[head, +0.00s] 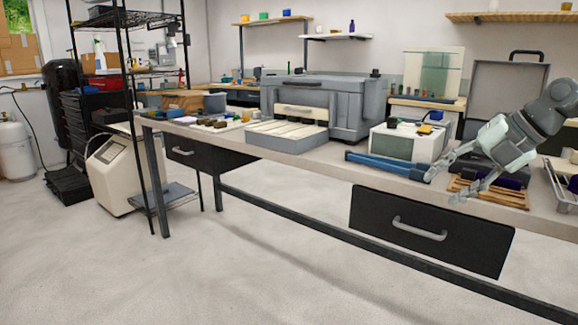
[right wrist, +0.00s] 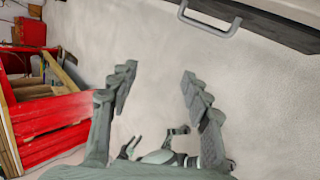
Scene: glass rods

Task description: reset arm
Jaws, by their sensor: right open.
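My right gripper (head: 443,188) is open, its two grey fingers spread in front of the workbench's front edge at the right of the head view. In the right wrist view the same gripper (right wrist: 157,76) shows nothing between its fingers, only pale floor beyond. Its fingers overlap the view of the bench edge near a blue bar and a wooden rack; I cannot tell whether they touch anything. My left arm does not show in the head view. Small grey jointed parts at the bottom of the right wrist view look like mine, but I cannot tell which.
The workbench (head: 335,165) carries a blue bar (head: 385,165), a wooden rack (head: 505,195), a white box-shaped device (head: 400,145) and a large grey machine (head: 340,100). A black drawer (head: 430,230) hangs below. A red crate (right wrist: 50,150) holds wood. The front floor is clear.

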